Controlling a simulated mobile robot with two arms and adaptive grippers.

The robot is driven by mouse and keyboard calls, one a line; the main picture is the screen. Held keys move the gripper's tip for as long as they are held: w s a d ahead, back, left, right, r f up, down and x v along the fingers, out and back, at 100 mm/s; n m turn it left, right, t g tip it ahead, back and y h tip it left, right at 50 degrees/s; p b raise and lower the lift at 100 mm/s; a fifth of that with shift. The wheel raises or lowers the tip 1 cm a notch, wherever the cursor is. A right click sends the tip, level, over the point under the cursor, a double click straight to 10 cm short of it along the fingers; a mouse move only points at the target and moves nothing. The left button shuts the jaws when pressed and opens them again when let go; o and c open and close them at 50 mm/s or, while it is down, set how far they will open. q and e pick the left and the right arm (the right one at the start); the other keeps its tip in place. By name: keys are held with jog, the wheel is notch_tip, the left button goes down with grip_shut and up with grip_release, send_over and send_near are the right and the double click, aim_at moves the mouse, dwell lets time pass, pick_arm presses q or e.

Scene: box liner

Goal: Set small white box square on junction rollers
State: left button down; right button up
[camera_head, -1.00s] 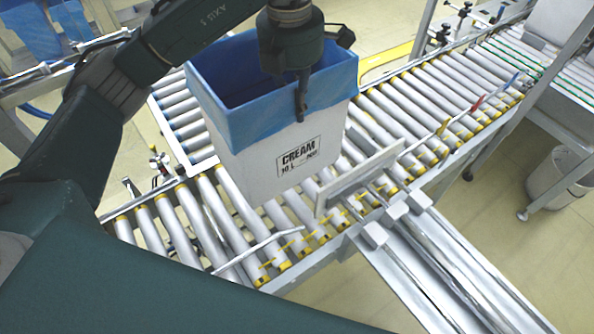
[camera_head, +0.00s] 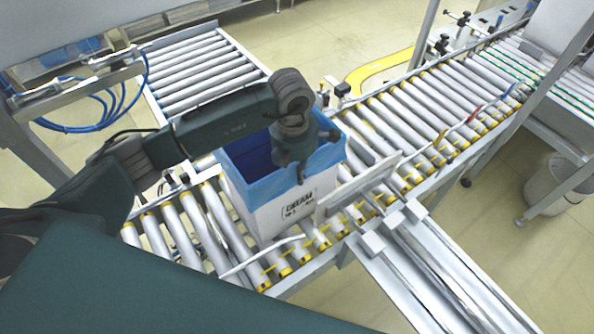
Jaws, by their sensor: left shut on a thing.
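The small white box (camera_head: 268,217), lined with a blue bag folded over its rim and marked "CREAM", is at the junction rollers (camera_head: 187,237). It looks upright and low over the rollers; whether its base touches them I cannot tell. My left gripper (camera_head: 298,178) reaches over the box from above and is shut on the rim of its near side wall. The fingertips are partly hidden against the blue liner. My right gripper is not in view.
A metal plate (camera_head: 362,186) stands just right of the box. A thin guide bar (camera_head: 262,256) lies in front. Rollers continue to the upper right (camera_head: 440,105), and another roller section (camera_head: 205,75) lies behind. A metal chute (camera_head: 440,270) runs off at lower right.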

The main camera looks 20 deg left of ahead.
pick_arm(q)
jog(key=shift+f, duration=0.1)
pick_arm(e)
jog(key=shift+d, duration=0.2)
pick_arm(q)
jog(key=c, duration=2.3)
grip_release()
jog(key=shift+f, duration=0.2)
jog(key=o, duration=0.4)
jog(key=shift+o, duration=0.2)
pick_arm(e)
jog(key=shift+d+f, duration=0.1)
pick_arm(q)
jog(key=shift+r, duration=0.1)
